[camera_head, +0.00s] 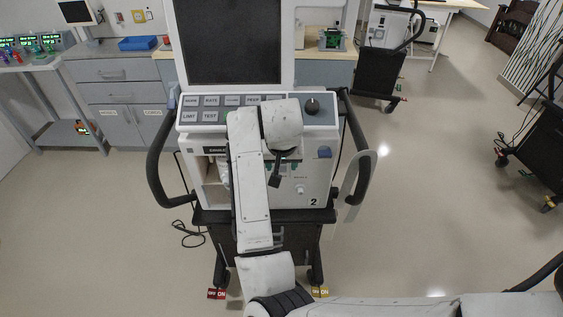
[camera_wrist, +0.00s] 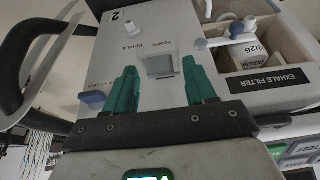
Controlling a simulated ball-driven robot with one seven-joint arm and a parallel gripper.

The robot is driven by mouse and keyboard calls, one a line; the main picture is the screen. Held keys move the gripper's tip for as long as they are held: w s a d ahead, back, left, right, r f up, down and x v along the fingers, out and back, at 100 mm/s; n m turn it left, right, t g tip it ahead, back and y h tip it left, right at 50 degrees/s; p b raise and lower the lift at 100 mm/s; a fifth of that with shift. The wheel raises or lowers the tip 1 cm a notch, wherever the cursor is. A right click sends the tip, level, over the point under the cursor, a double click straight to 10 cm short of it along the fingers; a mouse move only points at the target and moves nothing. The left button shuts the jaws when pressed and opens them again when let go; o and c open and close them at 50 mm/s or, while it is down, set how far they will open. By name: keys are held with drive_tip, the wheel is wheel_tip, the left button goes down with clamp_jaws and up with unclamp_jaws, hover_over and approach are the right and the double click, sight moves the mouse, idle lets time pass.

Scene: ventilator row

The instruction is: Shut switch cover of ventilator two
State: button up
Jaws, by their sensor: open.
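Ventilator two (camera_head: 318,172), a white machine marked 2, stands straight ahead; its front face (camera_wrist: 112,60) also fills much of the wrist view, turned around. A small grey square switch cover (camera_wrist: 160,66) sits beside the POWER label on that face. I cannot tell clearly how far it stands open. My gripper (camera_wrist: 160,88) has two green fingers, apart and empty, one on either side of the cover in the picture. Whether they touch the panel cannot be told. In the head view my arm and wrist hide the switch and most of my gripper (camera_head: 281,168).
An open compartment labelled EXHALE FILTER (camera_wrist: 285,81) lies right of the switch in the wrist view. A white port (camera_wrist: 130,29) and a blue knob (camera_head: 324,152) project from the face. Black handles (camera_head: 160,160) flank the machine. Clear floor (camera_head: 420,190) lies to the right.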

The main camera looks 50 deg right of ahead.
clamp_jaws()
drive_tip(key=b, duration=0.1)
drive_tip(key=f+t+h+b, duration=0.1)
drive_tip(key=b, duration=0.1)
drive_tip(key=f+b, duration=0.1)
drive_tip(key=shift+s+a+h, duration=0.3)
drive_tip(key=shift+s, duration=0.05)
wheel_tip(320, 180, down, 10)
drive_tip(key=w+d+t+h+b, duration=0.2)
drive_tip(key=t+h+b, duration=0.9)
drive_tip(key=b, duration=3.1)
drive_tip(key=shift+t+h, duration=0.3)
drive_tip(key=shift+h, duration=0.7)
drive_tip(key=shift+d+r+b, duration=0.1)
drive_tip(key=shift+r+b, duration=0.05)
drive_tip(key=shift+b, duration=0.25)
